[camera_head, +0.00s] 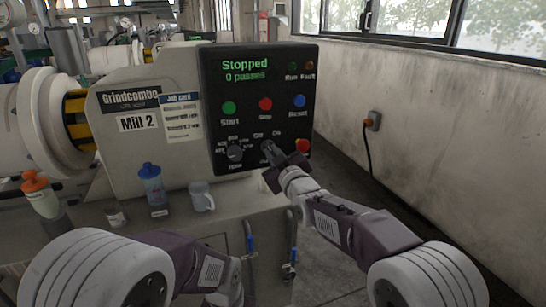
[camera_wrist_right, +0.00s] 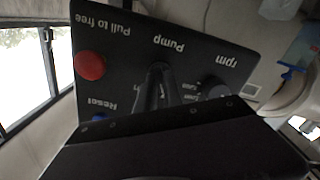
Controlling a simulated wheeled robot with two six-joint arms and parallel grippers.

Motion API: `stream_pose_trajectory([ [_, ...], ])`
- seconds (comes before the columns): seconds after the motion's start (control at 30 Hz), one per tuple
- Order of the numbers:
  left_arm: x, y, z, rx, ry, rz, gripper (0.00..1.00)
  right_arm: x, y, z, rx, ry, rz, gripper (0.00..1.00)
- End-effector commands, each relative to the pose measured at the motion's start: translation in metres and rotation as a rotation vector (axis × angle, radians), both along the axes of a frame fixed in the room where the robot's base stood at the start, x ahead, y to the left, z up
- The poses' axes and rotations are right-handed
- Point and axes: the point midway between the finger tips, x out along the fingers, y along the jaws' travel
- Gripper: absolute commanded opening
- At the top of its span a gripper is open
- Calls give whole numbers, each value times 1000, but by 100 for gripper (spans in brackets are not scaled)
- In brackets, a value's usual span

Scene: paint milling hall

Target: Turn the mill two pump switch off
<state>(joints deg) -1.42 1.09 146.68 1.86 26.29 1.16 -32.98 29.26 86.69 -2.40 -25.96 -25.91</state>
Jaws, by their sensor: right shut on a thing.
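The Mill 2 control panel (camera_head: 258,80) is black, and its screen reads "Stopped" and "0 passes". The pump switch (camera_head: 267,147) is a dark knob at the lower middle of the panel, below the "Off" and "On" marks. My right gripper (camera_head: 271,158) is at this switch and shut on it. In the right wrist view, turned upside down, the dark fingers (camera_wrist_right: 158,88) reach up to the panel under the word "Pump". They hide most of the knob, so I cannot tell its setting. My left arm shows at the bottom, but its gripper is out of view.
A red stop button (camera_head: 302,145) is just right of my right gripper; the rpm knob (camera_head: 235,151) is to the left. A blue bottle (camera_head: 153,188), a clear mug (camera_head: 201,196) and an orange-capped bottle (camera_head: 41,194) stand on the ledge. Blue-handled valves (camera_head: 249,238) are below.

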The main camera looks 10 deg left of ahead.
Motion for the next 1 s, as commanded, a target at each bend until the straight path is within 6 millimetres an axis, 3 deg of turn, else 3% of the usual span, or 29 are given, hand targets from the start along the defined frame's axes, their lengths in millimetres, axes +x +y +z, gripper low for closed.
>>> stream_pose_trajectory([
  [0.63, 0, 0, -2, 0, 0, 0, 36, 0, 0, 0, -42, -29, 0, 0],
  [0.73, 0, 0, -2, 0, 0, 0, 36, 0, 0, 0, -42, -29, 0, 33],
  [1.0, 0, 0, -3, 0, 0, 0, 36, 0, 0, 0, -40, -28, 0, 33],
])
